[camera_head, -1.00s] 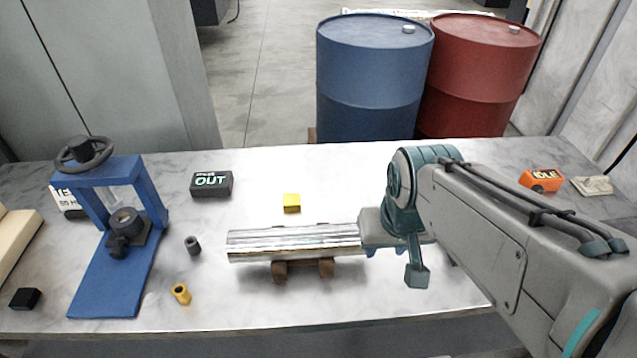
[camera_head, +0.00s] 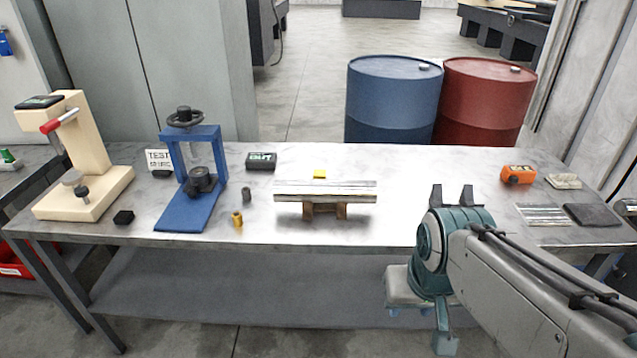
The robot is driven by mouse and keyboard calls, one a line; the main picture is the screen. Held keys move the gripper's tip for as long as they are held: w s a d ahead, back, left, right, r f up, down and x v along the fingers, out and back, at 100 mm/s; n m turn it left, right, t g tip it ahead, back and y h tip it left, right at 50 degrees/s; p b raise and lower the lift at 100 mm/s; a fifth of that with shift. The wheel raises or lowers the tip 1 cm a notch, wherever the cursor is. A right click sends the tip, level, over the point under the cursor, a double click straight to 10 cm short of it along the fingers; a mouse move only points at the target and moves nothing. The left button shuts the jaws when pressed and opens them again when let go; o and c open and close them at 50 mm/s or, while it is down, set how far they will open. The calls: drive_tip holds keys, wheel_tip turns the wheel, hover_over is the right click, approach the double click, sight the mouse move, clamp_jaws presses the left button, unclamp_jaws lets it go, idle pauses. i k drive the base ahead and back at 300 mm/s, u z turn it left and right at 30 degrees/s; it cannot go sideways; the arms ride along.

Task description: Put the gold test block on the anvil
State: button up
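The gold test block (camera_head: 320,174) is a small yellow block on the table, behind a shiny metal bar that partly hides it. A cream bench tester (camera_head: 95,155) at the left has a round grey seat (camera_head: 72,178) low on it. A blue press frame (camera_head: 192,175) with a handwheel has a dark round seat (camera_head: 201,180) inside; I cannot tell which seat is the anvil. My gripper (camera_head: 452,194) is at the table's front edge, right of the bar. Its two dark fingers point up in the picture, apart, with nothing between them.
The metal bar (camera_head: 325,192) rests on brown supports. A brass piece (camera_head: 237,220), a grey cylinder (camera_head: 246,195) and black blocks stand near the blue press. An orange meter (camera_head: 517,175) and flat plates lie at the right. Two barrels stand behind the table.

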sight(73, 177)
drive_tip(key=u, duration=0.8)
drive_tip(key=i, duration=1.3)
drive_tip(key=u, duration=0.2)
